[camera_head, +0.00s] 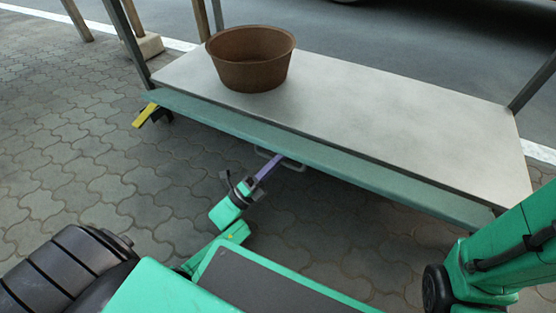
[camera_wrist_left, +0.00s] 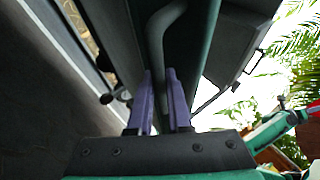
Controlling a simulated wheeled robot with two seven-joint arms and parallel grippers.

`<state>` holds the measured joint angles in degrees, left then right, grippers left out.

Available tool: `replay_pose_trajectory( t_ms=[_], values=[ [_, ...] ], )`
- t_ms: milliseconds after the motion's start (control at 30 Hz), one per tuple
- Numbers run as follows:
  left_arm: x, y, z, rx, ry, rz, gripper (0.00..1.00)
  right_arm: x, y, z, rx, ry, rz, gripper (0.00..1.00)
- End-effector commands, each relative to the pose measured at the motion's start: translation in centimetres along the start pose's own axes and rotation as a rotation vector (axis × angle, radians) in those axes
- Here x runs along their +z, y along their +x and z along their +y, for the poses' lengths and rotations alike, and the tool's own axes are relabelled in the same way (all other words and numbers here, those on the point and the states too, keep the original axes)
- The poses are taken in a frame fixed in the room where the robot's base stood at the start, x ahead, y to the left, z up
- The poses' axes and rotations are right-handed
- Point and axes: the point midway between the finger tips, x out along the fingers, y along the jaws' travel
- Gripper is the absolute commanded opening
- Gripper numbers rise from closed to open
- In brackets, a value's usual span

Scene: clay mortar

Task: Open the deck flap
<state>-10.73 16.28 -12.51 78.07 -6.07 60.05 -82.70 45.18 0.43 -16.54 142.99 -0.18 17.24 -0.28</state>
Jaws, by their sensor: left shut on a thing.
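The deck flap (camera_head: 330,163) is a long teal panel along the near edge of a pale grey deck (camera_head: 400,100). A grey bar handle (camera_head: 296,167) sticks out from its lower side. My left gripper (camera_head: 272,164) has its purple fingers shut on this handle. In the left wrist view the fingers (camera_wrist_left: 160,98) close around the bent handle bar (camera_wrist_left: 156,40), beside the dark green flap (camera_wrist_left: 202,35). The flap's underside is hidden in the head view. My right arm shows at the lower right, but its gripper is out of view.
A brown round pot (camera_head: 250,62) stands on the deck's far left part. A yellow piece (camera_head: 145,115) juts out at the flap's left end. Dark posts rise at the deck's corners. The paved ground (camera_head: 70,130) at the left is clear.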

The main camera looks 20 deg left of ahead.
Motion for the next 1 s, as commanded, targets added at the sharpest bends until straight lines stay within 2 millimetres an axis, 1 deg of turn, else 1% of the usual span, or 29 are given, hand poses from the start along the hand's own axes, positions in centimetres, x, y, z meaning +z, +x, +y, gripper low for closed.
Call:
replay_pose_trajectory(
  t_ms=[33, 67, 100, 467, 567, 667, 733, 1000],
  values=[
    [0.2, 0.1, -0.2, -0.005, 0.003, -0.003, 0.29, 0.0, 0.0, 0.0, -0.001, 0.001, -0.001, 0.00],
    [0.2, 0.1, -0.2, -0.005, 0.003, -0.003, 0.40, 0.1, 0.0, 0.0, -0.001, 0.001, -0.001, 0.00],
    [0.2, 0.1, -0.2, -0.005, 0.003, -0.002, 0.47, 0.1, 0.0, 0.0, -0.001, 0.001, -0.001, 0.00],
    [0.1, 0.1, -0.2, -0.006, 0.001, -0.001, 0.47, 0.3, -0.1, -0.1, 0.000, 0.004, -0.009, 0.00],
    [0.1, -0.3, -0.2, -0.003, 0.001, -0.001, 0.47, 0.6, 0.1, 0.0, 0.002, 0.005, -0.014, 0.00],
    [0.2, -1.4, -0.4, 0.001, 0.000, -0.002, 0.47, 1.1, 0.8, 0.2, 0.003, 0.008, -0.020, 0.00],
    [0.2, -2.8, -0.4, 0.004, 0.000, -0.004, 0.47, 1.5, 1.4, 0.4, 0.005, 0.010, -0.026, 0.00],
    [1.0, -8.2, -3.5, 0.003, 0.001, -0.003, 0.47, 3.3, 2.5, 0.9, 0.016, 0.027, -0.062, 0.00]
  ],
)
